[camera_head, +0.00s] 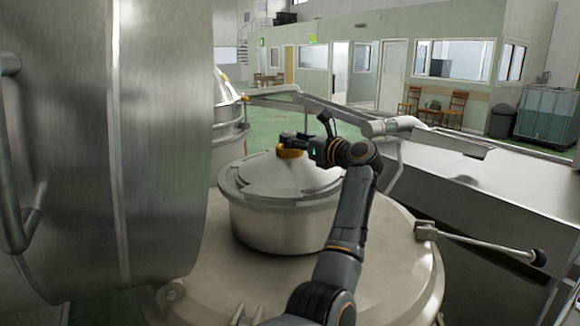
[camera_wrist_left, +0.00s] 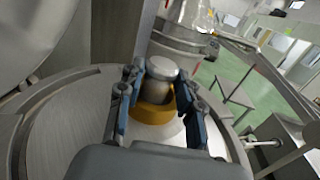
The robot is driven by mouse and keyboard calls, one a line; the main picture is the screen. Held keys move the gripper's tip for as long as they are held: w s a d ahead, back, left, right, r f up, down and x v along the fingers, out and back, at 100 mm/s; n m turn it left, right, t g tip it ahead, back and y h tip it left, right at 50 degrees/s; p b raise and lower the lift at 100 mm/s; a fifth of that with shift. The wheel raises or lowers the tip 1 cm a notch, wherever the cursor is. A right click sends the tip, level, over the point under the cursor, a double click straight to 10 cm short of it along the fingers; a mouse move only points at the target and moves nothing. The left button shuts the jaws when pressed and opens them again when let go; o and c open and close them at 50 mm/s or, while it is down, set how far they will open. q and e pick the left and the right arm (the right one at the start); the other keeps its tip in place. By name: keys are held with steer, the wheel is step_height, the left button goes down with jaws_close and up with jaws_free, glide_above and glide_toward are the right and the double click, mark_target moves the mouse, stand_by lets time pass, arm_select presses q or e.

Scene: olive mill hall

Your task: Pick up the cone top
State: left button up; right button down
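The cone top (camera_head: 268,173) is a pale metal conical lid on the round metal vessel in the middle of the head view. It has a yellow collar and a metal knob; in the left wrist view, the yellow collar of the cone top (camera_wrist_left: 153,113) sits below the rounded knob (camera_wrist_left: 162,68). My left gripper (camera_head: 287,143) is at the top of the cone, partly hiding the knob. In the left wrist view, the fingers of my left gripper (camera_wrist_left: 158,88) are apart on either side of the knob, with a narrow gap visible on the right. My right gripper is not in view.
A large steel drum (camera_head: 165,140) fills the left side of the head view, close to the vessel (camera_head: 275,228). A lever with a black ball end (camera_head: 538,257) juts out at the right. A metal machine (camera_head: 490,180) stands at the right. Green floor shows behind.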

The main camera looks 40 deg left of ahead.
arm_select(q)
jaws_close()
steer(key=shift+r, duration=0.3)
steer(key=shift+a+f, duration=0.1)
steer(key=shift+a, duration=0.05)
